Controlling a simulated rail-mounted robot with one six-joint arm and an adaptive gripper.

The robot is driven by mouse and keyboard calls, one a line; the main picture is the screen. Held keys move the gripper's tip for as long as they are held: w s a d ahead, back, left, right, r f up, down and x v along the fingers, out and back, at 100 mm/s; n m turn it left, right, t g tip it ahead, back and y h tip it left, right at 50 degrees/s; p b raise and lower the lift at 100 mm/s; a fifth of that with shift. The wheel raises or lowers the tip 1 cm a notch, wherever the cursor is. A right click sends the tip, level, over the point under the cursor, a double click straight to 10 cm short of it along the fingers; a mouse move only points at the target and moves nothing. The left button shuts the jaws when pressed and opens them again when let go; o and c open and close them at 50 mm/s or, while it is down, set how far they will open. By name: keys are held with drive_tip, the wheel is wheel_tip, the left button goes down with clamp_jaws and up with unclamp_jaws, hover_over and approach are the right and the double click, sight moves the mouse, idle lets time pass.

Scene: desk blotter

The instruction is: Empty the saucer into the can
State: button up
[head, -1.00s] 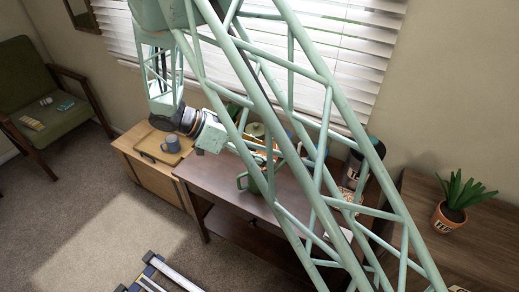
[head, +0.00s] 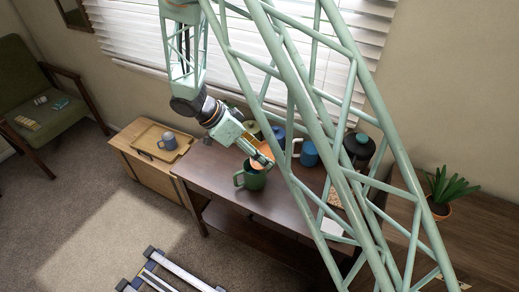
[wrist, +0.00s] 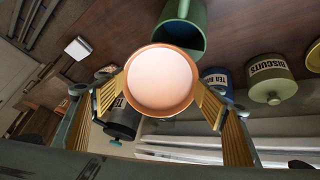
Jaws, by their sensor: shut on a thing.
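My gripper (head: 256,152) is shut on the terracotta saucer (head: 263,157), gripping its rim between the two yellow-padded fingers. In the wrist view my gripper (wrist: 160,98) holds the round saucer (wrist: 160,80), whose pale pinkish face shows. I cannot tell whether anything is in it. In the head view the saucer looks tilted, above the dark green can (head: 253,180). The can stands upright on the brown desk, its handle to the left. In the wrist view the can (wrist: 180,30) is just beyond the saucer, its mouth partly covered by it.
The brown desk (head: 215,172) is clear left of the can. Behind and right stand a blue mug (head: 309,156), a dark lidded canister (head: 359,146) and other canisters, including one marked biscuits (wrist: 270,85). A potted plant (head: 442,190) stands on the right-hand desk.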

sight(267, 155)
drive_tip(key=shift+d+f+y+p, duration=0.3)
drive_tip(key=shift+y+p, duration=0.6)
drive_tip(key=shift+p, duration=0.9)
drive_tip(key=shift+w+d+f+g+y+p, duration=0.1)
drive_tip(key=shift+d+f+g+y+p, duration=0.2)
drive_tip(key=shift+p, duration=1.1)
drive_tip(key=shift+d+y+p, duration=0.1)
drive_tip(key=shift+y+p, duration=0.3)
drive_tip(key=shift+p, duration=1)
drive_tip(key=shift+d+f+y, duration=0.2)
drive_tip(key=shift+f+y, duration=0.1)
drive_tip(key=shift+y, duration=0.1)
drive_tip(key=shift+f+y+p, duration=0.15)
drive_tip(key=shift+y+p, duration=0.35)
drive_tip(key=shift+p, duration=0.15)
drive_tip(key=shift+w+d+f+g+y+p, duration=0.15)
drive_tip(key=shift+f+g+y+p, duration=0.25)
drive_tip(key=shift+p, duration=1.6)
drive_tip(key=shift+a+f+y+p, duration=0.15)
drive_tip(key=shift+y+p, duration=0.35)
drive_tip(key=shift+p, duration=3.3)
drive_tip(key=shift+d+f+p, duration=0.15)
drive_tip(key=shift+d+p, duration=0.1)
drive_tip(key=shift+p, duration=2.1)
